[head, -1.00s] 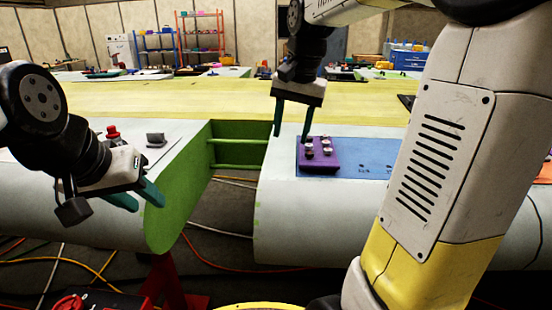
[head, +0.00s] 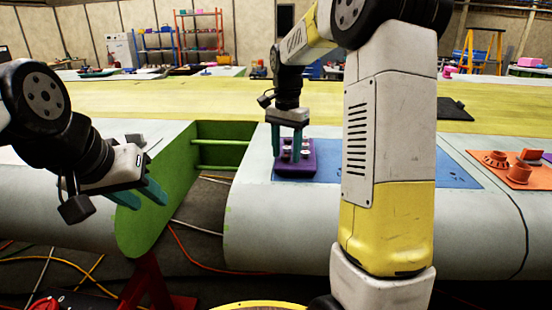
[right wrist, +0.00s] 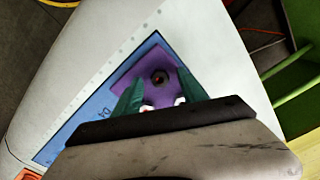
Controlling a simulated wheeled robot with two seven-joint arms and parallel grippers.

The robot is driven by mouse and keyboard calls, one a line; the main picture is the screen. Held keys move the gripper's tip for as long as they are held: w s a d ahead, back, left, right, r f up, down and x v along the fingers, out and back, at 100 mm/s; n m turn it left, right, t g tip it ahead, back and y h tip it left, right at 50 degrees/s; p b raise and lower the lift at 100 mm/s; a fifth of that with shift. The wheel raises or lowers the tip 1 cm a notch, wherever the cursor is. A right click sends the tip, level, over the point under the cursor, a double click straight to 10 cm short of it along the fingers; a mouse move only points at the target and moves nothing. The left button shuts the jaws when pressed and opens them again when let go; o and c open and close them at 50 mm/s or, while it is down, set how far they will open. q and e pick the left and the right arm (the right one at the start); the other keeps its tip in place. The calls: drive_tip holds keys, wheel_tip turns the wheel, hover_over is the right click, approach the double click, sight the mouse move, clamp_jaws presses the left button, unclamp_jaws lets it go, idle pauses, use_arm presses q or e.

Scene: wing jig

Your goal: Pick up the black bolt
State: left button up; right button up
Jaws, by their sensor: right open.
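The black bolt (right wrist: 159,77) shows in the right wrist view as a dark round head in the purple block (right wrist: 145,70). In the head view the purple block (head: 295,170) lies on the wing's blue panel, with several pale-topped bolts (head: 304,153) on it; I cannot pick out the black one there. My right gripper (head: 287,154) is open and points down over the block. In the right wrist view its green fingers (right wrist: 160,98) are apart, with the black bolt beyond the gap between their tips. My left gripper (head: 141,197) is open and empty at the left.
The blue panel (head: 455,176) lies on the pale wing surface. Orange parts (head: 497,160) sit on an orange mat at the right. A gap with green ribs (head: 218,140) separates the wing sections. My right forearm covers part of the panel.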

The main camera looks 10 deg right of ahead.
sight(286, 155)
drive_tip(key=shift+f, duration=0.35)
clamp_jaws()
drive_tip(key=shift+r, duration=0.15)
drive_tip(key=shift+r, duration=0.55)
wheel_tip(286, 155, up, 2)
drive_tip(key=shift+r, duration=0.15)
drive_tip(key=s+a+r, duration=0.1)
drive_tip(key=s+a, duration=1)
drive_tip(key=shift+a+r, duration=0.2)
drive_tip(key=shift+a, duration=0.15)
